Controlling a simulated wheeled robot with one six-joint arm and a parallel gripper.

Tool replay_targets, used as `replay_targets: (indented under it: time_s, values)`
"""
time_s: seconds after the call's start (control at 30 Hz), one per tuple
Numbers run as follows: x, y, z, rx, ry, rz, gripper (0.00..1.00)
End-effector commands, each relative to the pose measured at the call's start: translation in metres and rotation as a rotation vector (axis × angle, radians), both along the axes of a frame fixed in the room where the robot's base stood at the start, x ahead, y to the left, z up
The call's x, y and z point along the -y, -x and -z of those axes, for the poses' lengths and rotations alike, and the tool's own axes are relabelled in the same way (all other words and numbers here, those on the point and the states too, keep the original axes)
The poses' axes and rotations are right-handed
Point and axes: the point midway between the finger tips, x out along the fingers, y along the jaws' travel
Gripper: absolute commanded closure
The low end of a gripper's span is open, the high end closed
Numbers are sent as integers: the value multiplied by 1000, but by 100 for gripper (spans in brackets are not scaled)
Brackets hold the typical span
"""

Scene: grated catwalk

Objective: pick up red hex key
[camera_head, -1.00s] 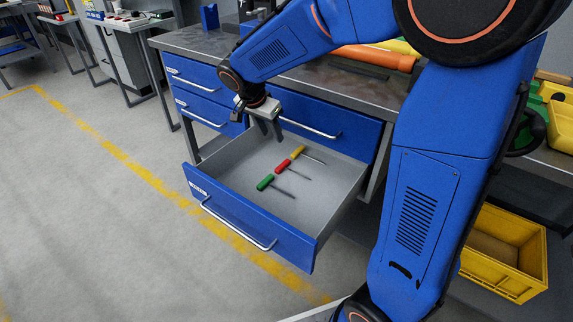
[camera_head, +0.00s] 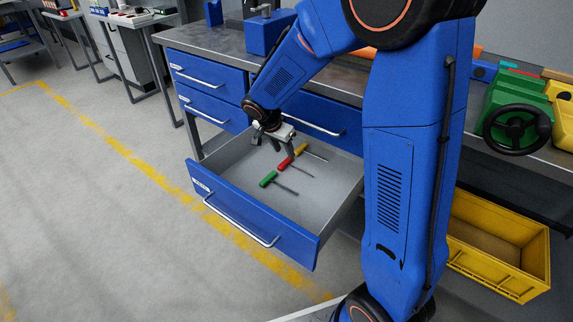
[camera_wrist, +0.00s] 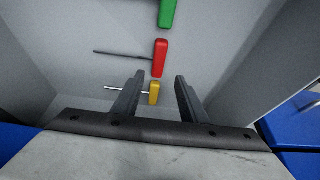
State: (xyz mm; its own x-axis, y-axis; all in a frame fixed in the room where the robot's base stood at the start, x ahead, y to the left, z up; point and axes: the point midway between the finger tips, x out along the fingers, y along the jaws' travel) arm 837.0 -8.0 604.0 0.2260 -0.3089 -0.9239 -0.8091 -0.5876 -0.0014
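The red hex key (camera_head: 285,162) lies in the open drawer (camera_head: 317,211), its handle toward the left and its thin dark shaft toward the lower right. In the wrist view its red handle (camera_wrist: 160,58) is beyond the fingertips, roughly in line with the gap. A yellow hex key (camera_head: 301,151) lies behind it and a green one (camera_head: 268,179) in front. My gripper (camera_head: 281,145) is open above the back of the drawer. In the wrist view the fingers (camera_wrist: 160,88) stand apart, with the yellow handle (camera_wrist: 154,93) showing between them. Nothing is held.
The blue cabinet (camera_head: 211,77) with closed drawers stands behind the open drawer, under a grey worktop. A yellow crate (camera_head: 497,281) is at the lower right. A black handwheel (camera_head: 517,125) is at the right. The floor (camera_head: 90,220) at left is clear.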

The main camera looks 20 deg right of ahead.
Motion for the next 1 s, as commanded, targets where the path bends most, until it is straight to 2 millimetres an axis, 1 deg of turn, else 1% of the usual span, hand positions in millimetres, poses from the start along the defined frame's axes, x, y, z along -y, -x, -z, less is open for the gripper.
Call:
replay_targets:
  time_s: [0.2, 0.33, 0.43, 0.6, 0.63, 0.67, 0.7, 0.77, 0.8, 1.0]
  values:
    - [11, -1, 25, -6, 2, 1, 61]
    - [16, -5, 40, -4, 2, 0, 61]
    - [17, -7, 44, -2, 0, -1, 61]
    - [17, -7, 44, -1, 1, -1, 61]
    - [17, -7, 44, -1, 1, -1, 66]
    - [17, -7, 44, -1, 1, -1, 73]
    - [17, -7, 44, -1, 1, -1, 82]
    - [17, -7, 44, -1, 1, -1, 97]
    - [17, -7, 44, -1, 1, -1, 100]
    - [17, -7, 44, -1, 1, -1, 100]
